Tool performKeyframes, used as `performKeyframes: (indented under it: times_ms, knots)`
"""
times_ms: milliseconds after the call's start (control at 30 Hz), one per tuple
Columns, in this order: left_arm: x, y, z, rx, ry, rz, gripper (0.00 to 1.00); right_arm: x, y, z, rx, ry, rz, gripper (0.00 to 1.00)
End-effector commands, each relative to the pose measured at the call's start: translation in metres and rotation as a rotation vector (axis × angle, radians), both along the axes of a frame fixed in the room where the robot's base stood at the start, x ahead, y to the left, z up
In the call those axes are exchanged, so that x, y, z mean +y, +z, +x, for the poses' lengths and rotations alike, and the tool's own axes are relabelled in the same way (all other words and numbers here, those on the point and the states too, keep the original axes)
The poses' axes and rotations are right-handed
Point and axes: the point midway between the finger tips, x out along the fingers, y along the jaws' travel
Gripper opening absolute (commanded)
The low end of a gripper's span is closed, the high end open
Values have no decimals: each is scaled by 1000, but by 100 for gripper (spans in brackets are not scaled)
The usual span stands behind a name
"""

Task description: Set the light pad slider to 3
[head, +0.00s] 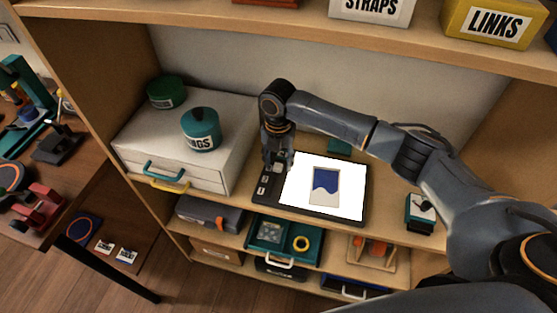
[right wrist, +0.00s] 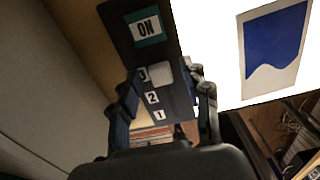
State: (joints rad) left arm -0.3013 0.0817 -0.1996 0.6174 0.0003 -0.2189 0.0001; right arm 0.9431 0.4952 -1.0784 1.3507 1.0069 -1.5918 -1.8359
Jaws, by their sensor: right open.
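The light pad (head: 298,196) lies lit on the shelf, a glowing white panel with a black control strip (head: 262,195) along its left side. In the right wrist view the strip (right wrist: 177,104) carries an ON label (right wrist: 147,28) and the numbers 3, 2 and 1 in a row. The pale slider knob (right wrist: 161,74) sits beside the 3 (right wrist: 142,74). My right gripper (head: 277,160) points down over the strip; in the right wrist view its open fingers (right wrist: 164,88) stand on either side of the knob. I cannot tell whether they touch it. My left gripper is out of view.
A blue and cream card (head: 325,187) lies on the panel. A white drawer box (head: 180,130) with green tins stands left of the pad. A small green-black device (head: 420,213) stands to its right. The upper shelf (head: 330,25) overhangs behind.

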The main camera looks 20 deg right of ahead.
Motion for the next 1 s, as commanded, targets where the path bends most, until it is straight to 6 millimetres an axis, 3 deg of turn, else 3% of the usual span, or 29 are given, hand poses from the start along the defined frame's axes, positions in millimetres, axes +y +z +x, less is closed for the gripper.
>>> performKeyframes:
  times_ms: [533,700,1000]
  knots:
    - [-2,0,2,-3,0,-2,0,-1,101,2,-4,-1,0,47]
    - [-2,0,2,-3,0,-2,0,-1,114,1,-1,-1,-1,47]
    - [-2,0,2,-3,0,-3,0,-1,116,1,-1,-1,-1,47]
